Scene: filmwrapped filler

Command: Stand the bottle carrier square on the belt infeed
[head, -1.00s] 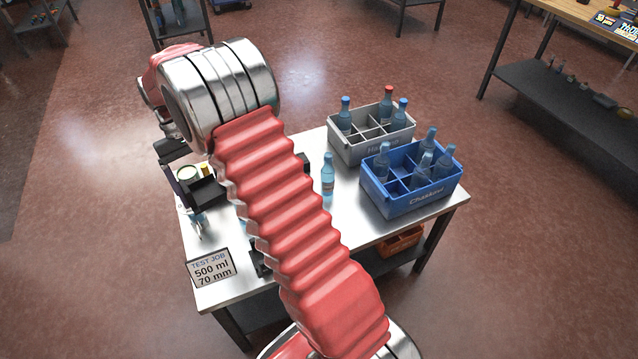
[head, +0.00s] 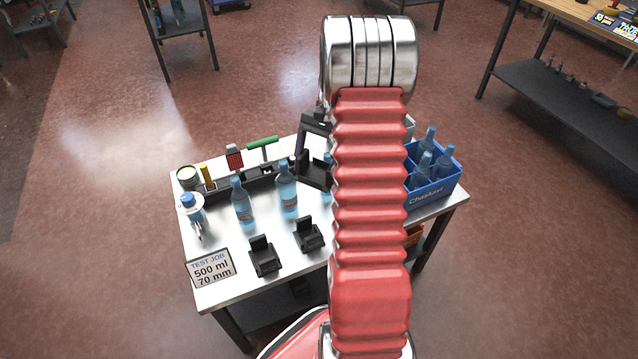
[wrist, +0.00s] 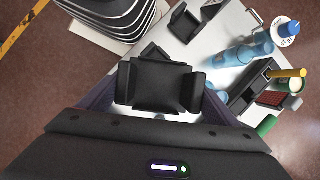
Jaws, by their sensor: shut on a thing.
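My gripper (head: 314,150) is over the table's rear middle, shut on a black bracket-like block (head: 315,170). In the wrist view the block (wrist: 160,82) sits between my fingers, with a pad at each side. Two similar black blocks (head: 265,256) and (head: 308,235) stand on the table's front part. A blue bottle carrier (head: 433,197), marked Chaskow, stands upright at the table's right with several bottles in it. A grey carrier (head: 410,127) behind it is almost wholly hidden by my arm. I cannot make out a belt infeed.
Two blue bottles (head: 242,203) and (head: 287,190) stand mid-table; another beside my gripper is partly hidden. A white-and-blue container (head: 190,208), a tin (head: 187,177) and a TEST JOB card (head: 211,268) are at left.

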